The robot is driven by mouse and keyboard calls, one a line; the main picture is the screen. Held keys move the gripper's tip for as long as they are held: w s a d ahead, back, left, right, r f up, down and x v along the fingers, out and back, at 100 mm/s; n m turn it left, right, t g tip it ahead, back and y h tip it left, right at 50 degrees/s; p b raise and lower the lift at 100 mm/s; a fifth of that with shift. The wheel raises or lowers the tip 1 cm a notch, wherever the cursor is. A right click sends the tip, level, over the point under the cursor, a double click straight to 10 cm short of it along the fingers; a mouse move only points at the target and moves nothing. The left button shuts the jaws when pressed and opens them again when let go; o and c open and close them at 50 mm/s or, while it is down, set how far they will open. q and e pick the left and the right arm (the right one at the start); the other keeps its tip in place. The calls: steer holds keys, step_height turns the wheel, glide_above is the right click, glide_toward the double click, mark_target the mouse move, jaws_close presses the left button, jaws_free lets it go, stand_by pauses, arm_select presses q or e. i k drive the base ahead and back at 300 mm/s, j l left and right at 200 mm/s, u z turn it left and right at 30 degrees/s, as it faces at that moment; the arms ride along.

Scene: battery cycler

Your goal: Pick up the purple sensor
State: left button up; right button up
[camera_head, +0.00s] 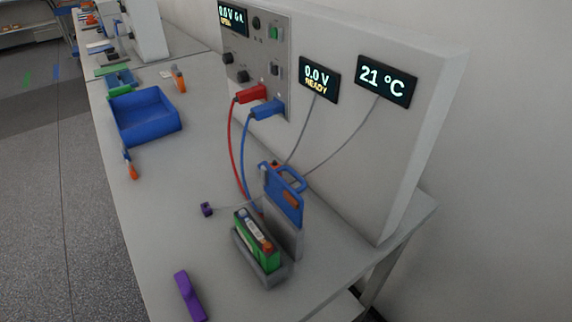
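A small dark purple block (207,209) lies on the bench, left of the battery fixture. A thin grey cable runs from it to the right, toward the 21 °C display (387,81), so it looks like the purple sensor. A larger, brighter purple bar (190,296) lies near the front of the bench, with no cable visible on it. Neither of my grippers is in view, and nothing is seen touching the purple block.
A grey holder (262,277) with a green battery stands beside a blue-topped grey fixture (285,238). Red (251,93) and blue (267,110) plugs with leads sit in the cycler panel. A blue bin (146,128) stands farther back. The bench around the purple block is mostly clear.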

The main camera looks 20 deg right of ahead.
mark_target(206, 212)
steer(key=l+u, duration=0.35)
steer(key=l, duration=0.2)
steer(key=l+u, duration=0.4)
steer(key=l, duration=0.2)
steer(key=k+l+u, duration=0.1)
steer(key=l+u, duration=0.25)
steer(key=l, duration=0.2)
